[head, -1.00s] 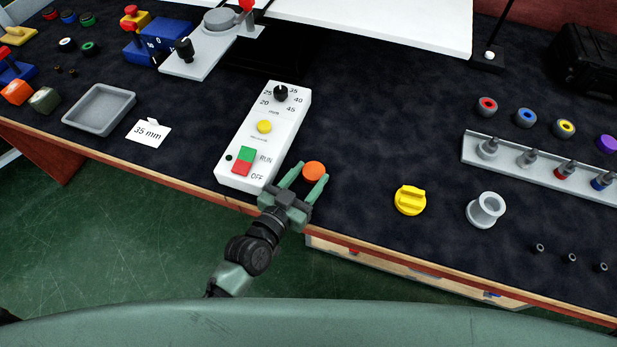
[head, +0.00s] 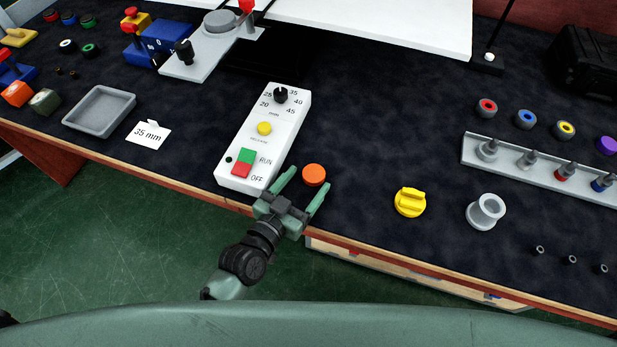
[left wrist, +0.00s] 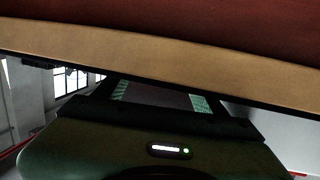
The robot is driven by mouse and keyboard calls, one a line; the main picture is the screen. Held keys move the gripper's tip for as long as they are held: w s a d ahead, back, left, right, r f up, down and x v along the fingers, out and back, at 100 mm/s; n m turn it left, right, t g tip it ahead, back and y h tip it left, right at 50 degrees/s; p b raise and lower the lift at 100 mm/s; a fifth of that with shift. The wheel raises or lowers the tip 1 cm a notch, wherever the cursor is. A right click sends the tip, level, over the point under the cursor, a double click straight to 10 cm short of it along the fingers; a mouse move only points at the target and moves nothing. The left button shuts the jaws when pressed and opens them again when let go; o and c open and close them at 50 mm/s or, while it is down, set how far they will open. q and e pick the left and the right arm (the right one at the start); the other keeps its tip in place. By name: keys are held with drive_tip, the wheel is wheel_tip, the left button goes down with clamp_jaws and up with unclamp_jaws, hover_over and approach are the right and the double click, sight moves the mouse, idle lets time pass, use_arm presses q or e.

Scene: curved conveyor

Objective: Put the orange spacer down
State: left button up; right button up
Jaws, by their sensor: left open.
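The orange spacer (head: 314,175) is a round disc resting on the dark tabletop, just right of the control box's lower end. My left gripper (head: 302,186) is open and empty, at the table's front edge. Its two green fingers point toward the spacer and are apart from it. The left wrist view shows the table's wooden edge (left wrist: 160,60) and no spacer. My right gripper is not in view.
The white control box (head: 278,125) with RUN and OFF buttons stands left of the spacer. A yellow knob piece (head: 410,202) and a grey flanged spool (head: 486,211) stand to the right. A grey tray (head: 68,124) and a 35 mm card (head: 148,135) lie left. The table behind the spacer is clear.

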use_arm(q)
drive_tip(key=v, duration=1)
drive_tip(key=shift+s, duration=0.15)
drive_tip(key=shift+a, duration=0.15)
